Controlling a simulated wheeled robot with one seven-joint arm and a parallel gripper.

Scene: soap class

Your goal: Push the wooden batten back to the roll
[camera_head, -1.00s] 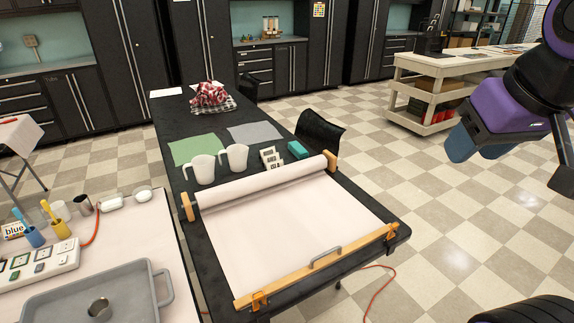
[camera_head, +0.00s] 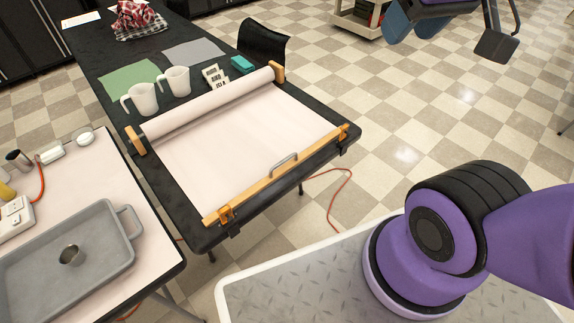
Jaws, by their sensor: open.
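The wooden batten (camera_head: 258,192) lies across the front end of the black table, along the near edge of the pale sheet (camera_head: 230,145). A grey handle (camera_head: 284,164) stands on its middle, and orange clamps (camera_head: 226,213) sit at its two ends. The roll (camera_head: 207,104) lies across the table farther back, between two wooden end blocks (camera_head: 277,72). The sheet is spread flat from roll to batten. My gripper (camera_head: 445,38) is at the top right, partly cut off by the frame edge, over the floor. It is open and empty, well apart from the batten.
Two white jugs (camera_head: 142,98), small label cards (camera_head: 214,76) and a teal block (camera_head: 242,64) stand behind the roll. A side table at left holds a grey tray (camera_head: 70,258). A black chair (camera_head: 264,42) stands at the table's right. An orange cord (camera_head: 340,195) lies on the floor.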

